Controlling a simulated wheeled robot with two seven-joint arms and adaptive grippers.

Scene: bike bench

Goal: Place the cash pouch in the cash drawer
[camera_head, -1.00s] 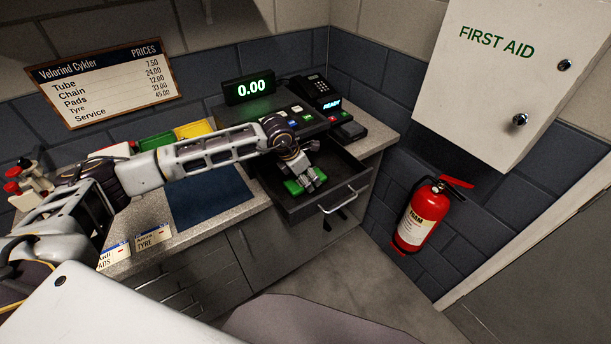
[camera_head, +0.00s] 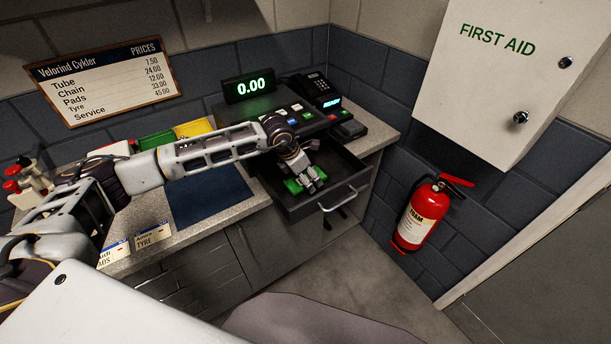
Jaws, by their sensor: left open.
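The cash drawer (camera_head: 345,191) is pulled out under the cash register, with its metal handle at the front. The green cash pouch (camera_head: 293,186) is inside the drawer, toward its left side, partly hidden by my gripper. My left gripper (camera_head: 312,184) reaches down into the drawer from the left, with its fingers open around or just over the pouch. I cannot tell whether the fingers touch it. My right gripper is not in view.
The register (camera_head: 290,118) with a green 0.00 display stands behind the drawer. A blue mat (camera_head: 208,197), a green bin (camera_head: 156,143) and a yellow bin (camera_head: 194,129) are on the counter. A red extinguisher (camera_head: 424,215) and a first-aid cabinet (camera_head: 520,75) hang at right.

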